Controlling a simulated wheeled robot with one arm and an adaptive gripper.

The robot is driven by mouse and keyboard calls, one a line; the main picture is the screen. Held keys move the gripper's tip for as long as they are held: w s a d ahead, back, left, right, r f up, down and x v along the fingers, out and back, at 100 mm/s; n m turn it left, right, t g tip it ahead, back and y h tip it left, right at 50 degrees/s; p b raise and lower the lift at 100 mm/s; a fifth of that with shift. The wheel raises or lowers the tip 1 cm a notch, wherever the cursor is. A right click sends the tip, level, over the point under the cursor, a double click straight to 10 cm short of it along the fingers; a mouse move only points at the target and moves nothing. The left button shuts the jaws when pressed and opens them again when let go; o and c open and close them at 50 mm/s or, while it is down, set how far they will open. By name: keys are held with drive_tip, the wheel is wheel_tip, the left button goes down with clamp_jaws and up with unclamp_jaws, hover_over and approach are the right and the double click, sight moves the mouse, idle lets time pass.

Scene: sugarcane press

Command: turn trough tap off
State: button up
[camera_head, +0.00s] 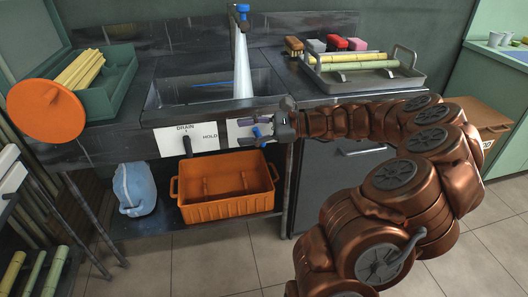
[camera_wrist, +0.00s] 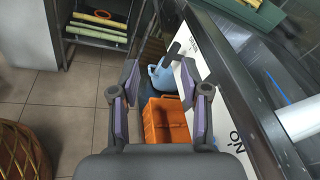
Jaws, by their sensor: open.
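Water runs in a white stream (camera_head: 242,70) from the trough tap (camera_head: 243,12), with a blue top, into the metal trough (camera_head: 165,97). On the trough front is a DRAIN/HOLD panel (camera_head: 172,138) with a dark lever (camera_head: 187,146), also visible in the wrist view (camera_wrist: 173,48). A second white panel (camera_head: 236,131) sits right of it, partly covered by my gripper (camera_head: 255,126); its lettering, ON, shows in the wrist view (camera_wrist: 237,140). My gripper is open and empty in front of this panel, pointing left; contact cannot be told.
An orange crate (camera_head: 228,197) and a blue jug (camera_head: 134,188) are on the shelf below. A green box of cane (camera_head: 118,80) and an orange disc (camera_head: 46,110) are at left. Tiled floor in front is clear.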

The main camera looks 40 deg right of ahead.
sight(260, 134)
drive_tip(key=d+f+m+t+h+b, duration=0.3)
drive_tip(key=d+f+m+t, duration=0.4)
drive_tip(key=d, duration=0.7)
drive_tip(key=shift+w+a+f+n+g+b, duration=0.2)
drive_tip(key=shift+w+a+g+b, duration=0.35)
drive_tip(key=shift+w+a, duration=0.75)
drive_tip(key=shift+w+a+f+n+g+b, duration=0.15)
drive_tip(key=shift+w+a+g+b, duration=0.4)
drive_tip(key=shift+w+a, duration=0.75)
drive_tip(key=shift+w+d, duration=0.2)
drive_tip(key=shift+c, duration=0.2)
clamp_jaws()
